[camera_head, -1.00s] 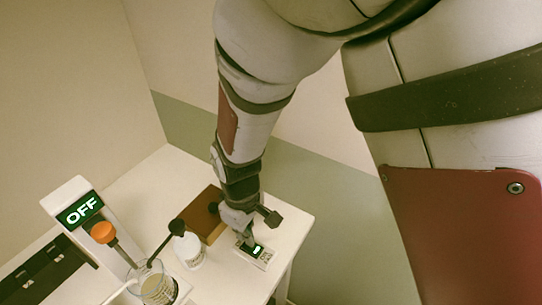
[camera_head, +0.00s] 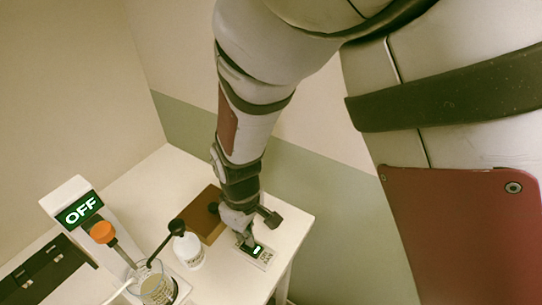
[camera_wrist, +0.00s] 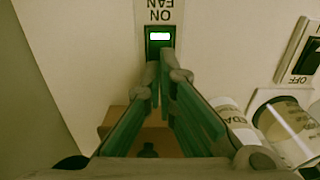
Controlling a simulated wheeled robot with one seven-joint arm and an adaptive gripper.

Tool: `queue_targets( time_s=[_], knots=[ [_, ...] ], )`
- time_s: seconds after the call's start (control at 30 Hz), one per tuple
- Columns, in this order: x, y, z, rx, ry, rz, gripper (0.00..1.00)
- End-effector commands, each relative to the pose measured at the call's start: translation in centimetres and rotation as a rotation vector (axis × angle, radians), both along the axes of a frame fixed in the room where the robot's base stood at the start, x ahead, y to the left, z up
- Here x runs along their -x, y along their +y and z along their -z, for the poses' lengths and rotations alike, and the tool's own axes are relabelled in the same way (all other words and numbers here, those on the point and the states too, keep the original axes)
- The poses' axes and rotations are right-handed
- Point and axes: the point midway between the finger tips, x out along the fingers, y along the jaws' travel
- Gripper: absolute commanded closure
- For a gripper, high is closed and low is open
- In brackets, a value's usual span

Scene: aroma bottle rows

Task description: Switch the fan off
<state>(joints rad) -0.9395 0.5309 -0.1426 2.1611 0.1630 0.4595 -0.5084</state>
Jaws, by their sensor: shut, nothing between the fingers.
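The fan switch is a small panel with a black rocker (camera_wrist: 160,40) and a lit green-white window. In the wrist view the upside-down letters "FAN" and "ON" stand beside the rocker. In the head view the switch panel (camera_head: 262,259) lies near the table's right front edge. My gripper (camera_wrist: 163,68) is shut and empty, its fingertips just short of the rocker in the wrist view. In the head view my gripper (camera_head: 249,242) points down at the panel. I cannot tell whether the tips touch it.
A second switch marked OFF (camera_wrist: 303,58) is at the wrist view's right. A white bottle (camera_head: 189,252), a glass beaker (camera_head: 158,289) and a brown block (camera_head: 207,226) stand left of my gripper. A white device with a green OFF display (camera_head: 79,209) stands further left.

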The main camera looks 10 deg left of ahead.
Motion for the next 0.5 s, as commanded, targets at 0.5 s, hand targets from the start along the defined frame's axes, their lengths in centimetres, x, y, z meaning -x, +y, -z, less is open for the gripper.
queue_targets(
  time_s=[0.5],
  knots=[
    [-0.02,0.0,0.75,0.0,0.0,0.0,1.0]
  ],
)
